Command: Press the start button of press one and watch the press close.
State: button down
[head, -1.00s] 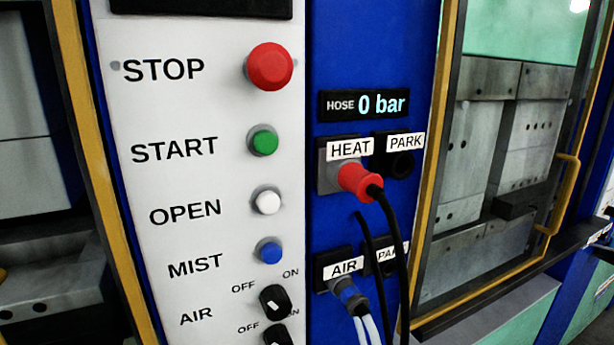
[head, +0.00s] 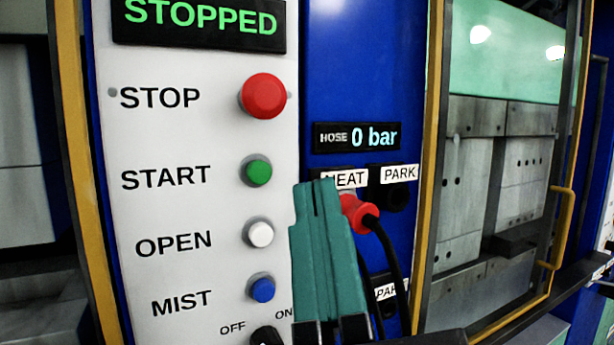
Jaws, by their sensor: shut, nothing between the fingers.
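The green START button (head: 257,172) sits on the white control panel (head: 210,265), below the red STOP button (head: 263,96) and above the white OPEN button (head: 260,233). A display (head: 200,22) at the panel's top reads STOPPED in green letters. My gripper (head: 316,186) has teal fingers that are shut with nothing between them. In the picture its tips are right of and slightly below the START button. It covers part of the HEAT socket and the AIR socket. I cannot tell how far the tips are from the panel. No press number shows.
A blue MIST button (head: 261,289) sits below OPEN. On the blue panel, a red plug (head: 358,213) with a black cable sits in HEAT, and a hose display (head: 357,137) reads 0 bar. At right, a yellow-framed window with a handle (head: 562,228) shows grey metal blocks (head: 470,180).

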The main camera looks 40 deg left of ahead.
aim_at(259, 173)
jog(key=shift+w+a+b, duration=0.35)
jog(key=shift+w+a, duration=0.25)
jog(key=shift+a, duration=0.75)
jog(key=shift+w+a+b, duration=0.35)
jog(key=shift+w+a, duration=0.2)
jog(key=shift+a, duration=0.8)
jog(key=shift+w+a+b, duration=0.35)
jog(key=shift+w+a, duration=0.25)
jog(key=shift+a, duration=0.75)
jog(key=shift+a+f, duration=0.1)
jog(key=shift+w+a, duration=0.15)
jog(key=shift+a, duration=0.15)
